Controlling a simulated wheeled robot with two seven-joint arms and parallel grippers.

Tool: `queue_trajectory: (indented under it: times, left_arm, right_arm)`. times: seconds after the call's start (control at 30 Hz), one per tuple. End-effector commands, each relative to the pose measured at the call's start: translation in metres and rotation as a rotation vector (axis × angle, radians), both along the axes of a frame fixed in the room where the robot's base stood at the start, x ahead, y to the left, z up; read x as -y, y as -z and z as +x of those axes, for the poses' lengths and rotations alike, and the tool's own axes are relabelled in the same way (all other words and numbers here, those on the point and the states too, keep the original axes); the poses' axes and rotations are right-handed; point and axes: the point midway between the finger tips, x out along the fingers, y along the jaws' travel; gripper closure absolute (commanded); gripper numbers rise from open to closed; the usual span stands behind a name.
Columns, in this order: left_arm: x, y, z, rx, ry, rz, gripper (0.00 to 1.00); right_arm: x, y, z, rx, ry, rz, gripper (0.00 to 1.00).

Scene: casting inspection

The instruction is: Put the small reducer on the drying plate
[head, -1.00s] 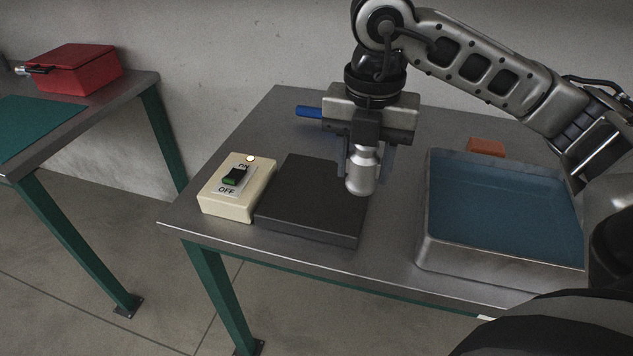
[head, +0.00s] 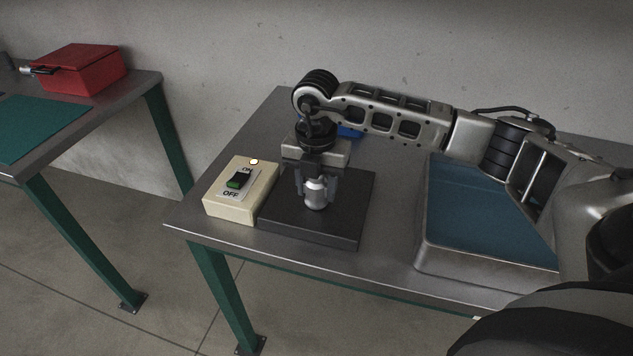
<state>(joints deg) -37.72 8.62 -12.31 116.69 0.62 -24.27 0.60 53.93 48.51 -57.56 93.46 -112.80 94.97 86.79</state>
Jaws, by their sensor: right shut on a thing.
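The small reducer (head: 315,195) is a silvery metal piece with a narrower neck. My right gripper (head: 316,186) points down and is shut on it, over the middle of the dark drying plate (head: 345,222). The reducer's lower end is at or just above the plate; I cannot tell whether it touches. It looks upright. My left gripper is not in view.
A cream switch box (head: 229,208) with ON and OFF marks and a lit lamp stands against the plate's left side. A metal tray of blue liquid (head: 480,220) stands right, partly behind my arm. A red box (head: 80,70) and green mat (head: 38,128) are on the left table.

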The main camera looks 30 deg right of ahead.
Motion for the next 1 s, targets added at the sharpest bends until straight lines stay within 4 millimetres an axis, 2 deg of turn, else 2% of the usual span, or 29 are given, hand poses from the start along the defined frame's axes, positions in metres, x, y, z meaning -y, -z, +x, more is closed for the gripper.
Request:
queue_trajectory:
  times: [0.37, 0.4, 0.43, 0.47, 0.7, 0.83, 1.0]
  left_arm:
    - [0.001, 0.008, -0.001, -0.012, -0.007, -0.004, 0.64]
    - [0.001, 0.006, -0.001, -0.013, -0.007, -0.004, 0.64]
    - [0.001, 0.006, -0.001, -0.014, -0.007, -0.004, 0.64]
    - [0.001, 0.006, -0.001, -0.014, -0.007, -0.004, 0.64]
    - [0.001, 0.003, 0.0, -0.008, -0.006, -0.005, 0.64]
    - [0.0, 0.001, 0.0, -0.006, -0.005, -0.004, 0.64]
    - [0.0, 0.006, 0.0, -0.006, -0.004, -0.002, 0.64]
  right_arm:
    - [0.0, 0.005, 0.0, 0.002, -0.001, 0.001, 0.9]
    - [0.0, 0.004, 0.0, 0.0, -0.001, 0.0, 0.45]
    - [0.0, 0.004, 0.0, 0.0, -0.001, 0.0, 0.37]
    - [0.0, 0.004, 0.0, 0.0, -0.001, 0.0, 0.35]
    - [0.0, 0.003, 0.0, 0.0, -0.001, 0.0, 0.35]
    - [0.0, -0.004, 0.001, 0.002, -0.001, 0.001, 0.35]
    - [-0.001, -0.032, 0.001, 0.007, -0.002, 0.002, 0.35]
